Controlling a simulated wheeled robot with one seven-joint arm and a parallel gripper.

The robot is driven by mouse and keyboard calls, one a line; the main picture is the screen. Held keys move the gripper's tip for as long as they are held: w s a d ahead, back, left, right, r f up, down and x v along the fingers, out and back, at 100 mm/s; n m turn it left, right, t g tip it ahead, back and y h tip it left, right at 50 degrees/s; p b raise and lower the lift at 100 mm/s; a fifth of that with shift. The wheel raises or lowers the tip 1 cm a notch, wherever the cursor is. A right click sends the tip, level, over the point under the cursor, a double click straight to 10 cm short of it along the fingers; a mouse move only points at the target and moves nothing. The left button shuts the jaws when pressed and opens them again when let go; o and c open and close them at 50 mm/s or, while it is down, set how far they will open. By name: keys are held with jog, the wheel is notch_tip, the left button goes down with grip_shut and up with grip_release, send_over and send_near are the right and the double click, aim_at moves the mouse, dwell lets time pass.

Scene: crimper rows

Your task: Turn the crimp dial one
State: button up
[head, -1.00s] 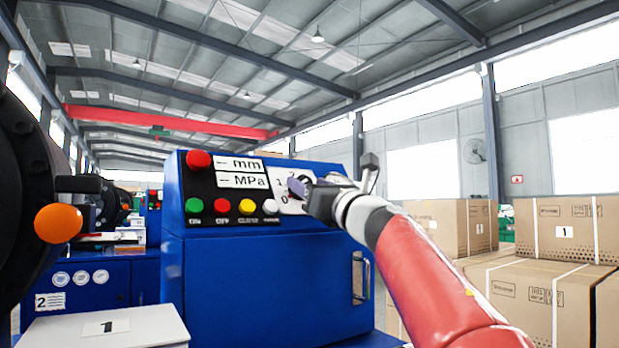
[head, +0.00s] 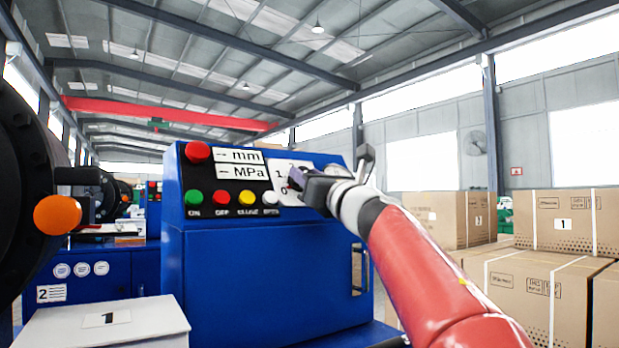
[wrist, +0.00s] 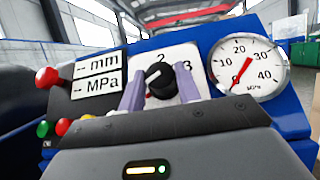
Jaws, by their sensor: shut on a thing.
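The crimp dial is a black knob (wrist: 160,80) on a white plate with printed numbers, of which 2 and 3 show in the wrist view. A pale mark shows on the knob's upper left. My gripper (wrist: 161,88) has its two purple-grey fingers on either side of the knob and is shut on it. In the head view my gripper (head: 296,179) is at the right part of the blue machine's panel (head: 180,205) and hides the dial. The numbers 1 and 0 show left of the fingers on the plate (head: 283,189).
A pressure gauge (wrist: 246,68) sits right of the dial. Green, red and yellow buttons, a white button and a red knob (head: 198,152) are on the panel's left. Cardboard boxes (head: 560,220) stand at right. A white box marked 1 (head: 60,330) is at lower left.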

jog(key=shift+s+a+m+t+h, duration=0.15)
jog(key=shift+m+t+h, duration=0.55)
jog(key=shift+m+h, duration=0.9)
jog(key=shift+a+m+t+h, duration=0.1)
jog(key=shift+m+t+h, duration=0.6)
jog(key=shift+m+h, duration=0.9)
jog(key=shift+a+m, duration=0.1)
jog(key=shift+m, duration=0.5)
jog(key=shift+m+h+p, duration=0.35)
jog(key=shift+m+h, duration=0.15)
jog(key=shift+h, duration=0.1)
jog(key=shift+r+m+h+p, duration=0.1)
jog(key=shift+m+h+p, duration=0.2)
jog(key=shift+m+h, duration=0.65)
jog(key=shift+s+a+r+m+h+p, duration=0.1)
jog(key=shift+m+h+p, duration=0.1)
jog(key=shift+m+h, duration=0.25)
jog(key=shift+a+m+h+p, duration=0.15)
jog(key=shift+m+h, duration=0.15)
jog(key=shift+m, duration=0.2)
jog(key=m+g+h, duration=0.1)
jog(key=m+h, duration=0.2)
jog(key=shift+p, duration=0.4)
jog(key=shift+a+m+g+h, duration=0.1)
jog(key=shift+m+g+h, duration=0.7)
jog(key=shift+m+h, duration=0.75)
jog(key=shift+m, duration=0.35)
jog(key=shift+r, duration=0.1)
